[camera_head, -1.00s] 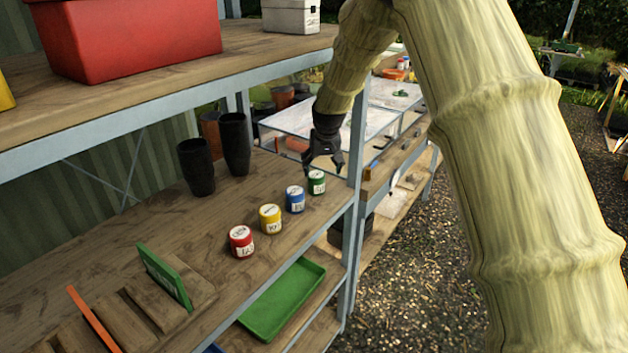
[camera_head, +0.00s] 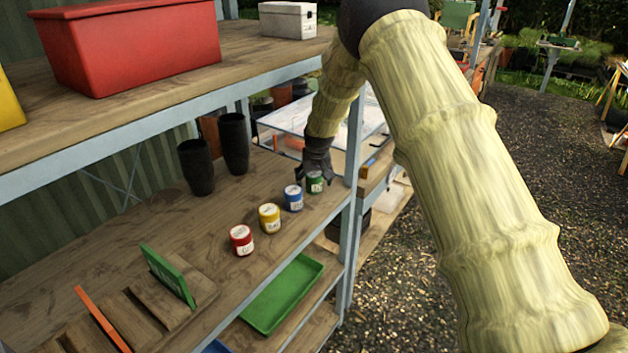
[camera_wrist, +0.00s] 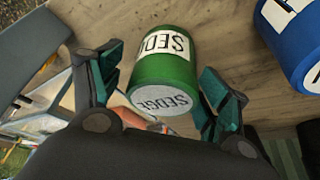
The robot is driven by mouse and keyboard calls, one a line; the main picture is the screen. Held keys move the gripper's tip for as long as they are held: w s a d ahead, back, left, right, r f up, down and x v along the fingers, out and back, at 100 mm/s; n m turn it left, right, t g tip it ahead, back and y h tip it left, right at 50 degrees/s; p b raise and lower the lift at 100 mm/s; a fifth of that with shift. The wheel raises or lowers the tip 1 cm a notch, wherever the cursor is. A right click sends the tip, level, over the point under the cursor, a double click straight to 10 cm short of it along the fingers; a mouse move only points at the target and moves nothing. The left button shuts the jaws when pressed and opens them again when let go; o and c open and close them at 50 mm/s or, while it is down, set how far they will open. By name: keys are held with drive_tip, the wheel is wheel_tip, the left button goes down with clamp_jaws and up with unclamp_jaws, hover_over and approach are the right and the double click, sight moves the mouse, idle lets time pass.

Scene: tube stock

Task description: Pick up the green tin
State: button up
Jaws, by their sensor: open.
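The green tin (camera_head: 315,183) stands at the right end of a row of tins on the middle wooden shelf (camera_head: 215,230). In the wrist view the green tin (camera_wrist: 162,62) has a white label reading SEDGE and lies between the two fingers, with a finger on each side. My gripper (camera_head: 316,172) is at the tin from behind and above in the head view. In the wrist view my gripper (camera_wrist: 160,92) is open, with gaps visible beside the tin.
A blue tin (camera_head: 293,198) stands close to the left, also at the wrist view's right edge (camera_wrist: 295,40). Yellow (camera_head: 269,218) and red (camera_head: 241,240) tins follow. A shelf post (camera_head: 353,150) stands close to the right. Two black pots (camera_head: 234,143) stand behind.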

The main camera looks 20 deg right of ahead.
drive_tip(key=shift+w+f, duration=0.25)
drive_tip(key=shift+f, duration=0.3)
drive_tip(key=c, duration=1.2)
drive_tip(key=shift+r, duration=0.1)
